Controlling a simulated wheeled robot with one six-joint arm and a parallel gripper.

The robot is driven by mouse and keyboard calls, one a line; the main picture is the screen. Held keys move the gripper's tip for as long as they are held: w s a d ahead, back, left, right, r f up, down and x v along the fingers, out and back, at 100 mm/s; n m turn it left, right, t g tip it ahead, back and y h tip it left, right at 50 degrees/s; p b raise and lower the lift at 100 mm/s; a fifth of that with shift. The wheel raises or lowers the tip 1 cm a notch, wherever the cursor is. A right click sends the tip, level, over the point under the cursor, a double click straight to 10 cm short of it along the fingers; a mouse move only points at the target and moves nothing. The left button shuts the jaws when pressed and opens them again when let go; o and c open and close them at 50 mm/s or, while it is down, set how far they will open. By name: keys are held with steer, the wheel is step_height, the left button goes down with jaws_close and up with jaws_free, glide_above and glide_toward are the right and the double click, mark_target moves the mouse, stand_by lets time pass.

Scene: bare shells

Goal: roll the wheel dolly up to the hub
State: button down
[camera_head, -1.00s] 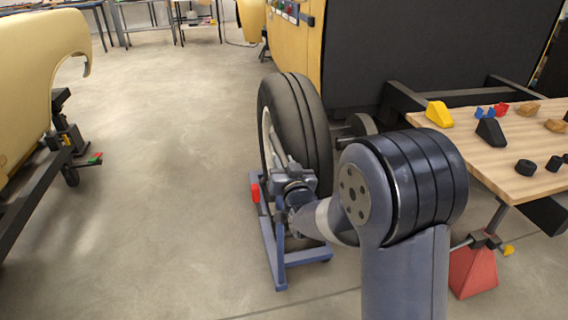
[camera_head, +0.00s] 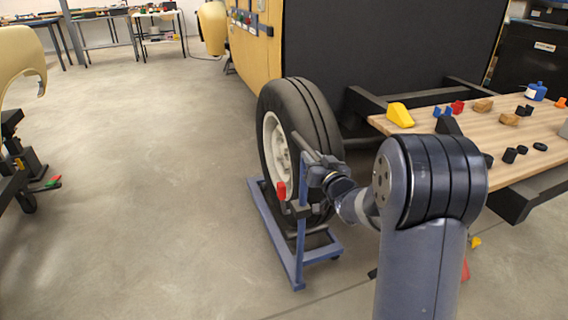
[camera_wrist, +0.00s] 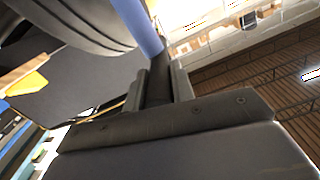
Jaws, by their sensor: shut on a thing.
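The wheel dolly (camera_head: 296,262) is a low blue frame with an upright post and a red knob (camera_head: 281,189). A black tyre (camera_head: 315,115) with a pale rim stands upright on it. My gripper (camera_head: 318,172) is shut on the dolly's upright, on the near side of the wheel. In the wrist view my gripper's fingers (camera_wrist: 160,84) close at the blue post (camera_wrist: 136,24), with the tyre (camera_wrist: 75,25) at upper left. The hub cannot be made out now; the tyre blocks the area behind it.
A wooden workbench (camera_head: 480,135) with small coloured parts stands at right. A vehicle shell with a dark side panel (camera_head: 375,50) and a black chassis rail is behind the wheel. A yellow body shell (camera_head: 20,60) is at far left. Open concrete floor (camera_head: 140,190) lies left of the dolly.

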steer(key=w+d+p, duration=0.2)
steer(key=d, duration=0.5)
steer(key=shift+d, duration=0.25)
steer(key=shift+w+r, duration=0.1)
steer(key=c, duration=1.2)
jaws_free()
steer(key=shift+d, duration=0.15)
steer(key=p+v, duration=0.1)
steer(key=v, duration=0.9)
steer(key=shift+s, duration=0.35)
steer(key=shift+w, duration=0.1)
